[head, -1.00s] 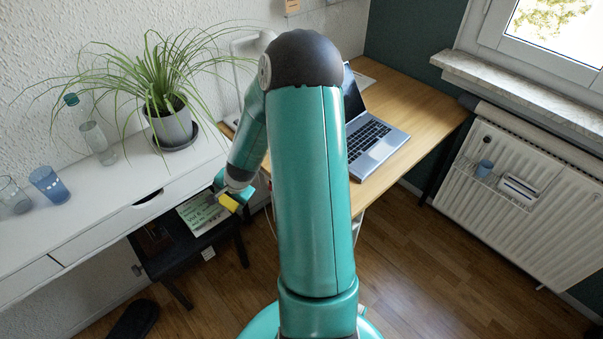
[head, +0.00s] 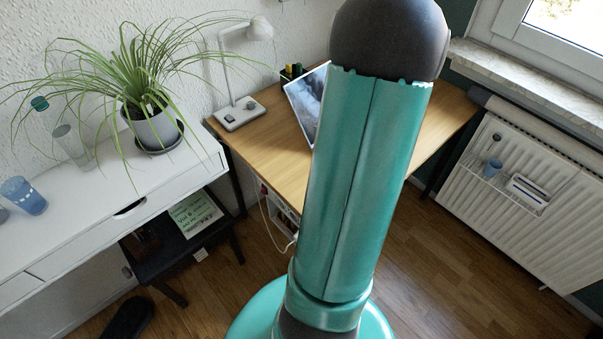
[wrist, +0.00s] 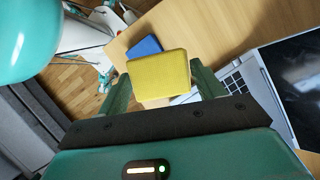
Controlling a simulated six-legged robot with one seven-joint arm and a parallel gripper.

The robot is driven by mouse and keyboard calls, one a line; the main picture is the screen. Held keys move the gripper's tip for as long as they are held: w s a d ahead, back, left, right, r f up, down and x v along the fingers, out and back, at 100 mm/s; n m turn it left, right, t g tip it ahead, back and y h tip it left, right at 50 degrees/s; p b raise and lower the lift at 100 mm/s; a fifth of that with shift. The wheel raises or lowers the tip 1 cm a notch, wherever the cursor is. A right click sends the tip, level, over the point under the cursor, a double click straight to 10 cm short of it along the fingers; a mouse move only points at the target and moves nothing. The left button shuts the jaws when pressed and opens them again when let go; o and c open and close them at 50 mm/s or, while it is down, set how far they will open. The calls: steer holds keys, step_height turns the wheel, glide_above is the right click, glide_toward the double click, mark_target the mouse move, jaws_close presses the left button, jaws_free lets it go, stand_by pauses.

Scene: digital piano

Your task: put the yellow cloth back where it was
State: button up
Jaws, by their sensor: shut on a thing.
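The yellow cloth (wrist: 159,72), a flat rounded square block in shape, is between the fingers of my gripper (wrist: 161,86) in the wrist view. My gripper is shut on it and holds it near the wooden desk (wrist: 222,40); I cannot tell the height. A blue flat piece (wrist: 144,46) shows just beyond the cloth, partly covered by it. In the head view my own arm hides the gripper and the cloth.
The laptop (wrist: 250,88) lies right of the gripper; in the head view its screen (head: 306,98) shows beside my arm. A white lamp (head: 240,110) stands at the desk's left back. The left white table holds a potted plant (head: 153,127) and glasses.

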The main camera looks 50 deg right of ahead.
steer(key=w+f, duration=0.2)
steer(key=w, duration=0.1)
steer(key=w+a+f, duration=0.1)
steer(key=w+f, duration=0.2)
steer(key=w, duration=0.1)
steer(key=w+a+f, duration=0.1)
steer(key=w+f, duration=0.2)
steer(key=shift+w+a, duration=0.1)
steer(key=shift+w, duration=0.2)
steer(key=shift+w+f, duration=0.2)
steer(key=shift+f, duration=0.75)
steer(key=shift+w+f, duration=0.2)
steer(key=shift+f, duration=0.7)
steer(key=o, duration=0.8)
steer(key=shift+f, duration=0.1)
steer(key=shift+o, duration=0.4)
steer(key=v, duration=1.2)
steer(key=shift+w, duration=0.1)
